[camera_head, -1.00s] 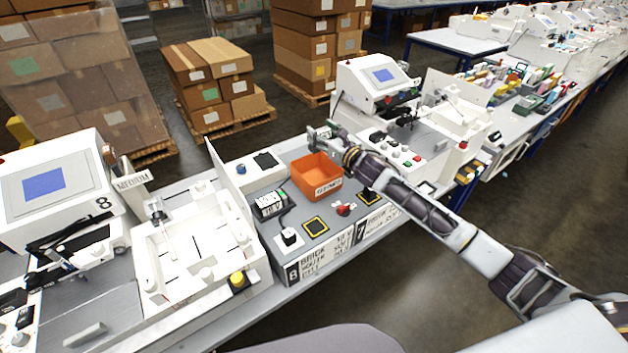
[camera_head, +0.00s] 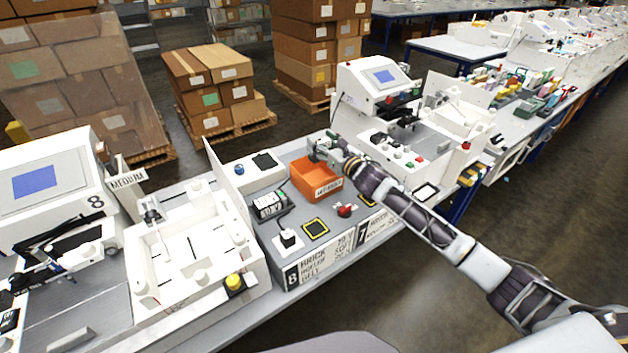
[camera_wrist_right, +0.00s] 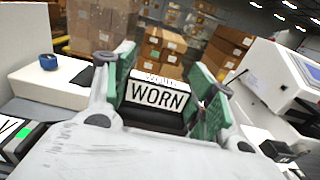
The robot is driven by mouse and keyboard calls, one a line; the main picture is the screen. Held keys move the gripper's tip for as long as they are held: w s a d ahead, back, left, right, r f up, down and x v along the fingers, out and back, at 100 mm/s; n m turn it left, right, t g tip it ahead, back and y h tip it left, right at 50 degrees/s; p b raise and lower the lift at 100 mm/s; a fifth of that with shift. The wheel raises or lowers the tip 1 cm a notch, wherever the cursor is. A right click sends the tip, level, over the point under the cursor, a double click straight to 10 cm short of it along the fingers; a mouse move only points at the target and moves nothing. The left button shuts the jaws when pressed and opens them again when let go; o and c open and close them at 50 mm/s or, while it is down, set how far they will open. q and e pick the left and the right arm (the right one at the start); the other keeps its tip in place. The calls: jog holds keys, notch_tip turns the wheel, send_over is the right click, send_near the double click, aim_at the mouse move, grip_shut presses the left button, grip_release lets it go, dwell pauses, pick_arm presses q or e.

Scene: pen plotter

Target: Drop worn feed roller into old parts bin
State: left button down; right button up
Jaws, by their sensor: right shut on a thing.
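The orange bin (camera_head: 304,184) stands on the grey bench with its opening upward and a white label on its front. My right gripper (camera_head: 320,148) is over the back right part of this bin, seen from the head. In the right wrist view its green-padded fingers (camera_wrist_right: 160,97) are shut on the worn feed roller (camera_wrist_right: 158,95), a dark piece with a white tag reading "WORN". The roller is hard to make out in the head view. My left gripper is not in view.
A white plotter with a screen (camera_head: 374,84) stands behind and right of the bin. A black labelled block (camera_head: 268,206) and a red knob (camera_head: 346,210) are in front.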

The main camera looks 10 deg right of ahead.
jog(key=o, duration=1.1)
jog(key=shift+o, duration=0.2)
jog(key=shift+s, duration=0.15)
jog(key=v, duration=1.1)
jog(key=shift+s, duration=0.35)
jog(key=shift+d+r, duration=0.1)
jog(key=shift+d, duration=0.05)
dwell(0.8)
